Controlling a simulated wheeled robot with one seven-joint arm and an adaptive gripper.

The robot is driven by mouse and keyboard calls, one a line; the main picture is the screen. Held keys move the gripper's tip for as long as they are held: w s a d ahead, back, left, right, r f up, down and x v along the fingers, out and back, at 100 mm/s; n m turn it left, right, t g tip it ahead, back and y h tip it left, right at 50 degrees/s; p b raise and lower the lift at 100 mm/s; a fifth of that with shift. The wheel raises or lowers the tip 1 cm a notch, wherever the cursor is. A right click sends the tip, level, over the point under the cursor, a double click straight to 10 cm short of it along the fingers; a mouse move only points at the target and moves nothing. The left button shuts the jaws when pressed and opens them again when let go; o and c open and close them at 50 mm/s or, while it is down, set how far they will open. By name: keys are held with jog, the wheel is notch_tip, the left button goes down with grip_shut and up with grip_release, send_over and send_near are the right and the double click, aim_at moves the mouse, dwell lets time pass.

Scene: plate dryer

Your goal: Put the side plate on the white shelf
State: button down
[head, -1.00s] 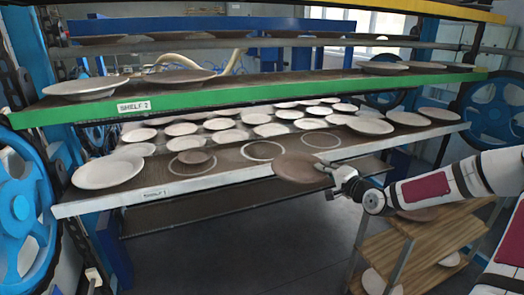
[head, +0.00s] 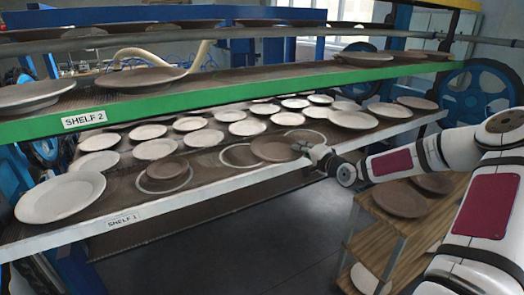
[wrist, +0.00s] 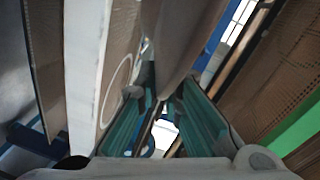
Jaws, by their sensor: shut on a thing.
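My gripper (head: 308,152) is shut on the rim of a brown side plate (head: 275,149). The plate is roughly level in the head view, over the front part of the white shelf (head: 190,198), labelled SHELF 1. It overlaps the right side of one white ring (head: 228,162) and lies just in front of another ring (head: 307,132). Whether it touches the shelf I cannot tell. In the wrist view the plate (wrist: 186,35) stands between the teal fingers (wrist: 170,105), with the white shelf edge (wrist: 88,60) to the left.
A small brown plate (head: 163,168) sits in a left ring. Large pale plates stand at the shelf's left (head: 60,197) and right (head: 353,119), smaller ones behind. The green-edged shelf (head: 215,85) hangs above. A wooden cart (head: 420,235) with brown plates stands at right.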

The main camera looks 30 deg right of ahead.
aim_at(276, 142)
jog(key=w+a, duration=0.1)
jog(key=w, duration=0.3)
jog(key=w+a, duration=0.2)
jog(key=w, duration=0.1)
jog(key=w+a+f, duration=0.1)
jog(key=w, duration=0.3)
jog(key=shift+w+a, duration=0.25)
jog(key=shift+w, duration=0.05)
jog(key=shift+f+p, duration=0.35)
jog(key=shift+f, duration=1.4)
jog(key=shift+f, duration=0.2)
jog(key=c, duration=2)
grip_release()
